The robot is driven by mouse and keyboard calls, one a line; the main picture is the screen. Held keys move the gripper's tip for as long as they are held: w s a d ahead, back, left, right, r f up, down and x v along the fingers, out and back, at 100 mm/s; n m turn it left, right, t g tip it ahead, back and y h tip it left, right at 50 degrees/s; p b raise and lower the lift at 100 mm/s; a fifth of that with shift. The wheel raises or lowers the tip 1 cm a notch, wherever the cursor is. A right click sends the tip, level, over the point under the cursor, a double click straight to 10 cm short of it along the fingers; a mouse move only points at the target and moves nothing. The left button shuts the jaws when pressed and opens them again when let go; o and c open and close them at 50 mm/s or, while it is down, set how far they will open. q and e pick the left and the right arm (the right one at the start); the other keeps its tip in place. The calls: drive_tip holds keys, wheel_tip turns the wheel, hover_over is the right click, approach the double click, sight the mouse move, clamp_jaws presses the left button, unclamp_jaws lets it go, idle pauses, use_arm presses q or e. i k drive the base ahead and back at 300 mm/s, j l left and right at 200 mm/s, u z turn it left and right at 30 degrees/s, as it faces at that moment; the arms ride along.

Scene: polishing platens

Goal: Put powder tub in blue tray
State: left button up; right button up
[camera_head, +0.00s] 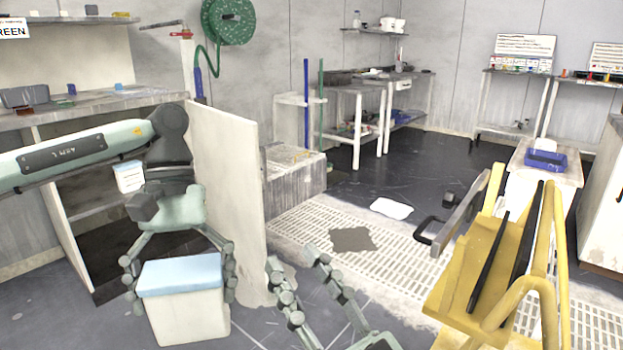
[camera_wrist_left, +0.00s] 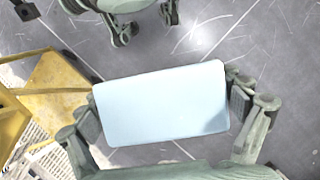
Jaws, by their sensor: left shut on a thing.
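The powder tub, a white box with a light blue lid (camera_head: 183,277), is between the fingers of my left gripper (camera_head: 182,298) at the lower left of the head view. The gripper is shut on its sides, and the tub hangs upright above the dark floor. In the left wrist view the lid (camera_wrist_left: 163,103) fills the middle, with a finger at each side. The blue tray (camera_head: 558,165) is far off at the right, on a pale cabinet, with a white item in it. My right gripper (camera_head: 296,262) is open and empty at the bottom centre.
A yellow rack with black bars (camera_head: 485,265) stands at the lower right, between me and the tray's cabinet (camera_head: 530,183). A pale upright panel (camera_head: 228,175) is just behind the tub.

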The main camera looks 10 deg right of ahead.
sight(550, 167)
drive_tip(key=k+l+z, duration=0.1)
drive_tip(key=k+l, duration=0.4)
drive_tip(key=l, duration=0.2)
drive_tip(key=k+l+z, duration=0.15)
drive_tip(key=k+l, duration=0.3)
drive_tip(key=l, duration=0.3)
drive_tip(key=k+l+z, duration=0.1)
drive_tip(key=l, duration=0.3)
drive_tip(key=l+z, duration=0.1)
drive_tip(key=l, duration=0.35)
drive_tip(key=i+l+z, duration=0.15)
drive_tip(key=l, duration=0.7)
drive_tip(key=i+l, duration=0.1)
drive_tip(key=l, duration=0.2)
drive_tip(key=l+z, duration=0.1)
drive_tip(key=l, duration=0.2)
drive_tip(key=i+l+z, duration=0.25)
drive_tip(key=i+l, duration=0.6)
drive_tip(key=i+l+z, duration=0.15)
drive_tip(key=i+l, duration=0.2)
drive_tip(key=i, duration=0.15)
drive_tip(key=i+l+z, duration=0.1)
drive_tip(key=i+l, duration=0.15)
drive_tip(key=i, duration=0.25)
drive_tip(key=i+j+z, duration=0.25)
drive_tip(key=i+j, duration=0.4)
drive_tip(key=i, duration=0.05)
